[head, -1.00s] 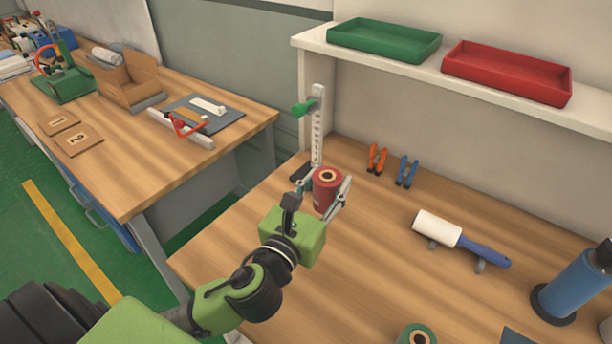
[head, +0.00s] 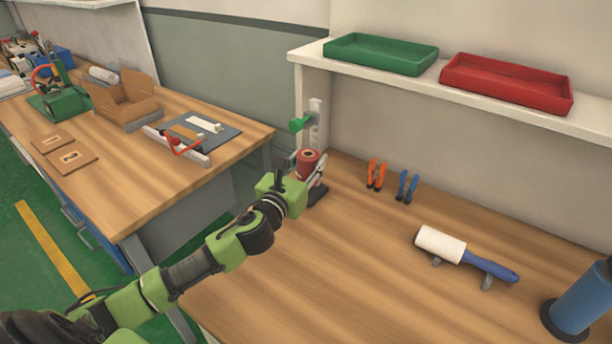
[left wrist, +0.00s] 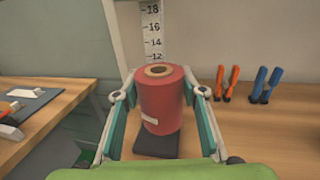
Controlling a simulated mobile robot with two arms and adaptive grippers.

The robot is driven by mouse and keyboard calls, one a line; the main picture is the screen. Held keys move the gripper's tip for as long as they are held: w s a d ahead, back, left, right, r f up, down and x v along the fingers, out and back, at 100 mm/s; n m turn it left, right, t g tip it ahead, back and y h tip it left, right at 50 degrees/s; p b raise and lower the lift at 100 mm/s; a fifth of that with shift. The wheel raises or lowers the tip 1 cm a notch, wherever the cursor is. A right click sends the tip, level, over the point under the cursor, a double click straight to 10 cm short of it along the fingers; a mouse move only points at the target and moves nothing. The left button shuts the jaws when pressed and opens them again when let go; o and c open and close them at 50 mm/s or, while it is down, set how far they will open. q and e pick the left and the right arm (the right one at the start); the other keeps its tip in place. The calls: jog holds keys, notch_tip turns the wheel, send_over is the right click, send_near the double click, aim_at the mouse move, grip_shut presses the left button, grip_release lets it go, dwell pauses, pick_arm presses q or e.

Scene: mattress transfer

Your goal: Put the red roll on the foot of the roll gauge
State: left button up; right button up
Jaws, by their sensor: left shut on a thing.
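The red roll (head: 307,162) is upright between the fingers of my left gripper (head: 301,168), which is shut on it. In the left wrist view the red roll (left wrist: 161,103) shows between both fingers, directly in front of the gauge's scale. The roll gauge (head: 315,122) is a white upright scale with a green knob. Its dark foot (left wrist: 155,145) lies under the roll in the left wrist view. I cannot tell whether the roll touches the foot or hangs just above it. My right gripper is not in view.
Orange clamps (head: 376,175) and blue clamps (head: 407,187) stand right of the gauge. A lint roller (head: 465,253) rests further right, near a blue cylinder (head: 582,295). Green (head: 380,54) and red (head: 506,83) trays sit on the shelf above. The bench's middle is clear.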

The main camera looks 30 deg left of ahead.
aim_at(306, 174)
pick_arm(q)
jog(key=shift+w+a+f, duration=0.35)
jog(key=shift+f, duration=0.2)
jog(key=shift+w+a+f, duration=0.3)
jog(key=shift+w+f, duration=0.05)
jog(key=shift+f, duration=0.15)
notch_tip(306, 174, down, 3)
jog(key=shift+f+b, duration=0.1)
jog(key=shift+b, duration=0.35)
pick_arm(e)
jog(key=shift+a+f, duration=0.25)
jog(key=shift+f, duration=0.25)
pick_arm(q)
jog(key=shift+f, duration=0.1)
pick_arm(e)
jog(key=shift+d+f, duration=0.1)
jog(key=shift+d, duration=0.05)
pick_arm(q)
jog(key=o, duration=1.3)
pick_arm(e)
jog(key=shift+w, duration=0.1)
pick_arm(q)
jog(key=s, duration=0.7)
jog(key=s+b, duration=0.1)
jog(key=s, duration=0.2)
jog(key=shift+s+d, duration=0.3)
jog(key=shift+s, duration=0.7)
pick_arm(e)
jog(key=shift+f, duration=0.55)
